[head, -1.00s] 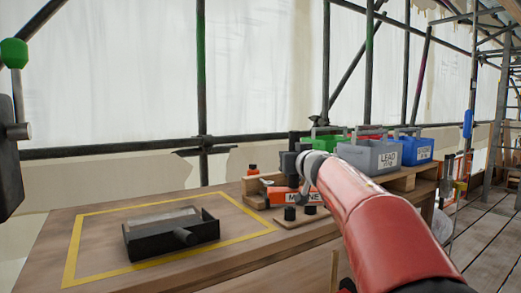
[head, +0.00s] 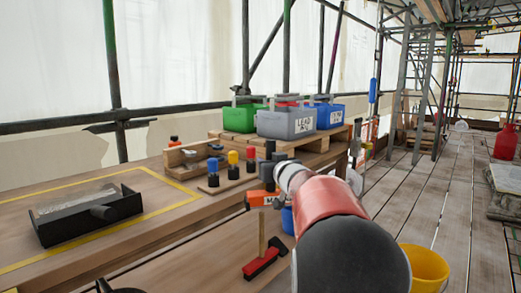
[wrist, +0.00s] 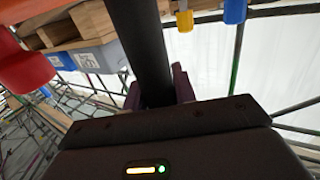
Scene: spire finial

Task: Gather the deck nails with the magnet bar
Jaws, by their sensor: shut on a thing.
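My gripper (head: 268,172) is in front of the workbench's right part, at the end of my red arm. In the wrist view it is shut on a black round handle (wrist: 146,45) between its fingers. I cannot make out any deck nails on the planks (head: 440,200).
A black tray (head: 120,218) stands inside yellow tape on the bench at left. Coloured handles (head: 233,158) stand upright on a board near the gripper. Bins (head: 286,124) sit on a pallet behind. The deck at right is fairly open.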

